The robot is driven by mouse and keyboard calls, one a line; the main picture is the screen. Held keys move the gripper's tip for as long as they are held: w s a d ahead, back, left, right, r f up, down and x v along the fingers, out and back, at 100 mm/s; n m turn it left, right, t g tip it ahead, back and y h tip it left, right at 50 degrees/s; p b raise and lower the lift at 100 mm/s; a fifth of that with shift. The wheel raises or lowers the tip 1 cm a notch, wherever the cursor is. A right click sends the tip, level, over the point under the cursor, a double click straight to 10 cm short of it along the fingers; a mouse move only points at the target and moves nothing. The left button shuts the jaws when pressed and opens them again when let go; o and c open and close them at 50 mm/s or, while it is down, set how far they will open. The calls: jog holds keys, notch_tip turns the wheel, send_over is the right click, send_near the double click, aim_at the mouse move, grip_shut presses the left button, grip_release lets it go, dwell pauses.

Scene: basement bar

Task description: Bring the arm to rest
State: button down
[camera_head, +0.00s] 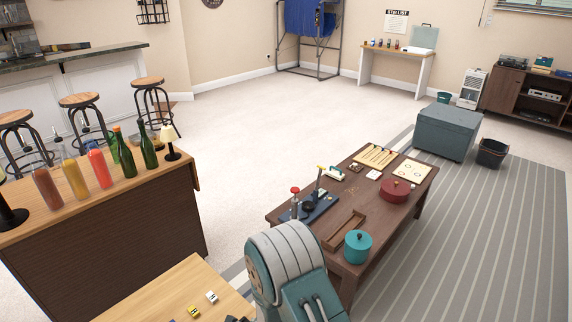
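No gripper fingers show in the head camera view, so I cannot see whether my gripper is open or holds anything. A large teal and grey banded form rises at the bottom centre and looks like part of my own arm. It stands in front of the near left end of a low brown table (336,258) and hides part of it. I cannot tell if it touches the table.
The brown table bears a teal round pot (357,247), a red round pot (394,191) and a blue stand (309,207). A counter (100,245) at left holds several bottles. A light wood table (170,290) is near. Pale floor (250,125) is clear.

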jog(key=d+r+n+h, duration=0.1)
jog(key=d+r+n, duration=0.5)
jog(key=r, duration=0.8)
jog(key=d+r+n+h, duration=0.1)
jog(key=d+r+n, duration=0.2)
jog(key=d+r, duration=0.7)
jog(key=s+d+r+n+g+h, duration=0.1)
jog(key=s+d+r+n, duration=0.4)
jog(key=s+r, duration=0.4)
jog(key=s+d+r+n+g+h, duration=0.1)
jog(key=s+d+r+n, duration=0.4)
jog(key=s+r, duration=0.3)
jog(key=s, duration=0.4)
jog(key=shift+r+n, duration=0.4)
